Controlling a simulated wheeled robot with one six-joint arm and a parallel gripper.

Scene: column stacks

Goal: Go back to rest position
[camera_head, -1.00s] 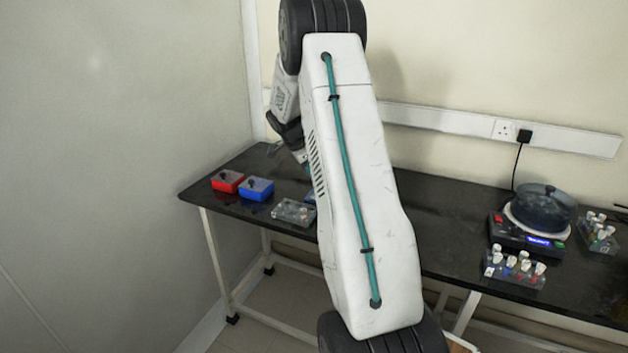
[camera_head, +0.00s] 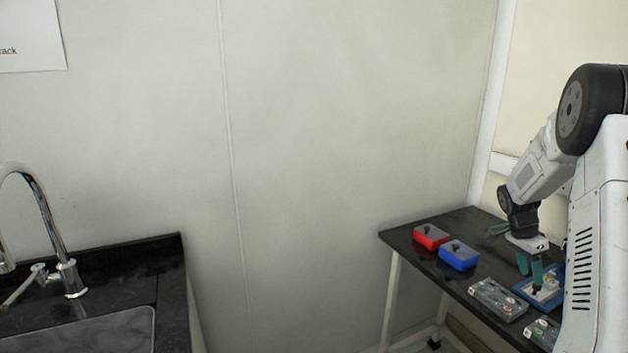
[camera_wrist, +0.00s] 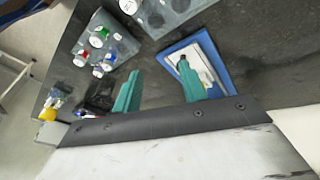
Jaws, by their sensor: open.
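My gripper (camera_head: 530,268) is open, with its two green fingers pointing down over the black table at the right of the head view. In the wrist view my gripper (camera_wrist: 160,88) shows its fingers spread apart with nothing between them. A blue tray with a pale top (camera_head: 541,290) lies just under the fingers; it also shows in the wrist view (camera_wrist: 224,64), by the right finger. My arm bends down from the right edge of the head view.
A red box (camera_head: 430,237) and a blue box (camera_head: 458,255) stand at the table's far left. Clear racks (camera_head: 497,300) lie near the front edge. A rack with colored-cap vials (camera_wrist: 100,45) shows in the wrist view. A sink counter with a tap (camera_head: 65,275) is at left.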

